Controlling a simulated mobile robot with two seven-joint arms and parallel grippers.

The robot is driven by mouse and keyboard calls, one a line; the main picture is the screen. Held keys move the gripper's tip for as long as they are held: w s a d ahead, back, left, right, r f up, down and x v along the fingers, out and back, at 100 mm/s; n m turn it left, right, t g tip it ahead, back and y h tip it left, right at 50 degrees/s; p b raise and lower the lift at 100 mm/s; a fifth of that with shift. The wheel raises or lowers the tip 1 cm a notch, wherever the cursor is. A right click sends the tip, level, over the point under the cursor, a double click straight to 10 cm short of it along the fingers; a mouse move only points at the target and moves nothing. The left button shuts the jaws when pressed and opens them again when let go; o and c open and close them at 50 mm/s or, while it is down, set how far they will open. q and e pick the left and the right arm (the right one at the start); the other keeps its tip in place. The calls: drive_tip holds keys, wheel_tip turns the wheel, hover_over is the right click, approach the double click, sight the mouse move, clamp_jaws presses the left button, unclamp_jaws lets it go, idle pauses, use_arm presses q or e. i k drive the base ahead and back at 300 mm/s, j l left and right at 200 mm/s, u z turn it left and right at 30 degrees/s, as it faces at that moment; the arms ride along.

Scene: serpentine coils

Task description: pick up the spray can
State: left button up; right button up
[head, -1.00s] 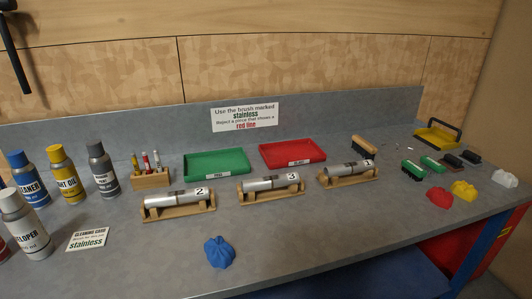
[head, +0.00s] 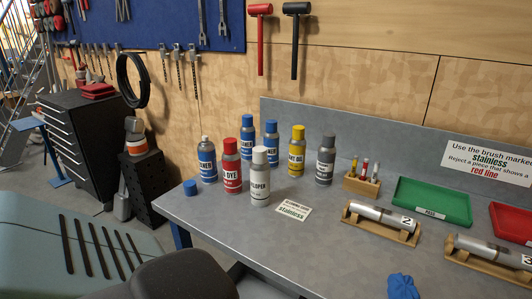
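Several spray cans stand upright in a group at the left end of the grey bench. They are a blue cleaner can (head: 207,162) with its cap off, a red dye can (head: 231,168), a white developer can (head: 259,178), two blue-capped cleaner cans (head: 249,138) (head: 270,145), a yellow-capped light oil can (head: 297,152) and a grey can (head: 325,162). A loose blue cap (head: 190,187) lies left of them. The cans partly overlap in the view. Neither gripper is in view.
A cleaning card (head: 293,210) lies in front of the cans. To the right are a marker holder (head: 361,186), a green tray (head: 432,203), a red tray (head: 512,223), metal tubes on wooden cradles (head: 380,226) and a blue cloth (head: 402,287). A teal slotted surface (head: 50,245) is at lower left.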

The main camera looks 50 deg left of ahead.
sight(207, 155)
drive_tip(key=u, duration=2)
drive_tip(key=i+j+z, duration=0.2)
drive_tip(key=z, duration=0.15)
drive_tip(key=i+j+z, duration=0.15)
drive_tip(key=j+z, duration=0.2)
